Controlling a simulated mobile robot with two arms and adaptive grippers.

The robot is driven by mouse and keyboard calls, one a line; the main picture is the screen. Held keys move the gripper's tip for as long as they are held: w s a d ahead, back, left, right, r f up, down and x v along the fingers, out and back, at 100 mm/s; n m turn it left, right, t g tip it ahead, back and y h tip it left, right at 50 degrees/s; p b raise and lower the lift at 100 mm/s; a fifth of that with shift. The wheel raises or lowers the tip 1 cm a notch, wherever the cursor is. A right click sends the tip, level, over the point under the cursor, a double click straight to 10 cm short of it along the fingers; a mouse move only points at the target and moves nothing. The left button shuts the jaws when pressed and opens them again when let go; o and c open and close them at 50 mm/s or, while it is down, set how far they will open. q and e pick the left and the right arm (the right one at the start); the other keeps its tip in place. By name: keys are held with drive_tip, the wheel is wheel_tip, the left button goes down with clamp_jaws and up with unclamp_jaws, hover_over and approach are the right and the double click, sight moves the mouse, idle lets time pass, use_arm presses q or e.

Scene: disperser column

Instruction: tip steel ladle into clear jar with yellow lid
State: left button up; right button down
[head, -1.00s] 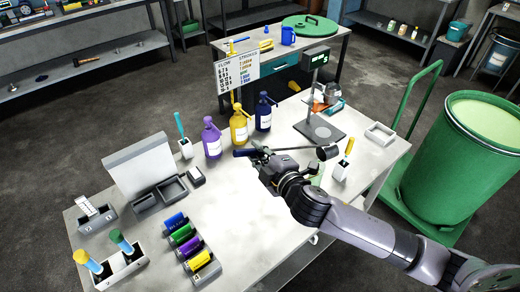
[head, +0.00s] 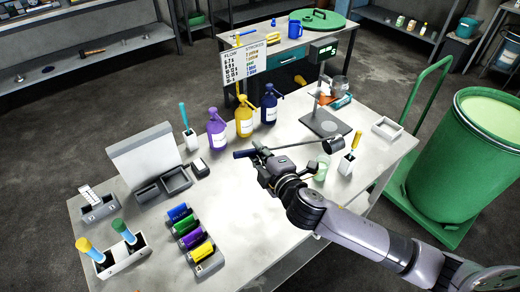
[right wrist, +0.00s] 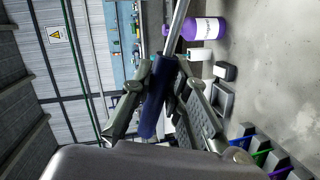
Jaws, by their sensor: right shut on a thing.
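The steel ladle has a dark blue handle (head: 243,154), a thin steel rod and a cup (head: 334,145) at its right end. My right gripper (head: 262,155) is shut on the handle and holds it above the table, roughly level. The right wrist view shows the blue handle (right wrist: 155,105) between the fingers and the rod (right wrist: 178,28) running upward in the picture. A small clear, pale green jar (head: 322,170) stands below and left of the cup, partly hidden by my arm. I cannot make out a yellow lid. My left gripper is not in view.
A white holder with a yellow-handled tool (head: 352,144) stands right of the jar. Purple (head: 217,135), yellow (head: 244,122) and dark blue (head: 269,108) pump bottles stand behind the gripper. A scale plate (head: 325,122) lies behind the cup. The table's front middle is clear.

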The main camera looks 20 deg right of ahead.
drive_tip(key=shift+s+a+f+n+b, duration=0.1)
drive_tip(key=shift+a+f+n+b, duration=0.25)
drive_tip(key=shift+f, duration=0.3)
drive_tip(key=shift+s+a+f+n+b, duration=0.1)
drive_tip(key=shift+a+f+n+b, duration=0.2)
drive_tip(key=shift+f, duration=0.35)
drive_tip(key=shift+a+f, duration=0.1)
drive_tip(key=shift+f, duration=0.1)
idle(1.0)
